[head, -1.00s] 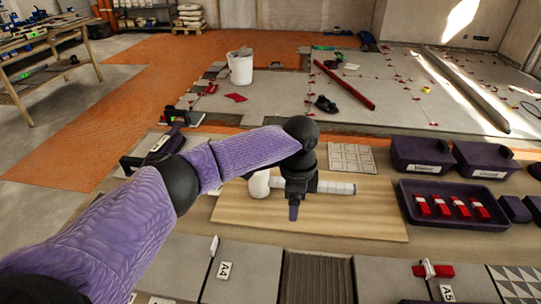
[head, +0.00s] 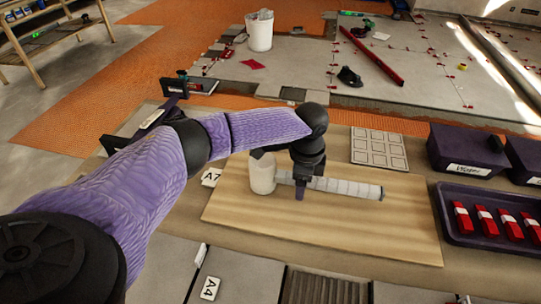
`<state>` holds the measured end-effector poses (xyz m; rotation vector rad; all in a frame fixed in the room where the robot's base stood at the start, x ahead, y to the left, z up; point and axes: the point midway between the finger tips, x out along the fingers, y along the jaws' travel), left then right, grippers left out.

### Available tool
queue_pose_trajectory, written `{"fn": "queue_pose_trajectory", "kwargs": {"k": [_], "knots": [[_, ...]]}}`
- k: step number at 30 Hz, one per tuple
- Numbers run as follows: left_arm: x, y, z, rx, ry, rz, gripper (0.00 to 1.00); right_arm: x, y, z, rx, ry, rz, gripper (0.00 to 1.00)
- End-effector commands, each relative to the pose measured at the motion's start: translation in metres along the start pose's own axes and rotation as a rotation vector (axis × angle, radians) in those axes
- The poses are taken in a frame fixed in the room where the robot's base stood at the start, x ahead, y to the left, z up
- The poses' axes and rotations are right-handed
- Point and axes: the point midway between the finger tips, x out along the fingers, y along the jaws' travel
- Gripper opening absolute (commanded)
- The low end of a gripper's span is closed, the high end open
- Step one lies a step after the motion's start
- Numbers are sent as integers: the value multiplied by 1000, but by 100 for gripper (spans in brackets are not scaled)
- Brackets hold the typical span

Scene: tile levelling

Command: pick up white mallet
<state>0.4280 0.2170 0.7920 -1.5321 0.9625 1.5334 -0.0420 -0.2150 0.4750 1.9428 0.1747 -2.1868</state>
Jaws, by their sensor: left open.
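The white mallet lies on its side on a wooden board (head: 340,236). Its pale rounded head (head: 262,176) is at the left and its light, banded handle (head: 345,187) points right. My left gripper (head: 299,192) is over the handle close to the head, pointing down, and is open. It hides part of the handle there. I cannot tell whether the fingers touch the handle. My right gripper does not show.
A dark tray (head: 470,236) with several red pieces stands right of the board. A dark bin (head: 462,152) and a white grid plate (head: 378,148) are behind. Grey tiles (head: 235,275) lie in front. A white bucket (head: 259,34) stands farther back.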

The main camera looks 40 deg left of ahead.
Motion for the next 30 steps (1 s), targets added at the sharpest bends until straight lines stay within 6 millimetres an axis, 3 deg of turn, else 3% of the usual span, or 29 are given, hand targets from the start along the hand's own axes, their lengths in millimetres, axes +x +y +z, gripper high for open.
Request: {"fn": "queue_pose_trajectory", "kwargs": {"k": [1,7,15,18,30], "knots": [[11,0,0,0,-1,2,76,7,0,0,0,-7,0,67],[8,0,0,0,1,0,74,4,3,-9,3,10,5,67],[8,0,0,0,1,0,17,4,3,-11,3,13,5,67],[8,0,0,0,1,0,0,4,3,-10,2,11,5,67],[4,0,0,-1,1,-2,0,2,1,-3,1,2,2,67]]}}
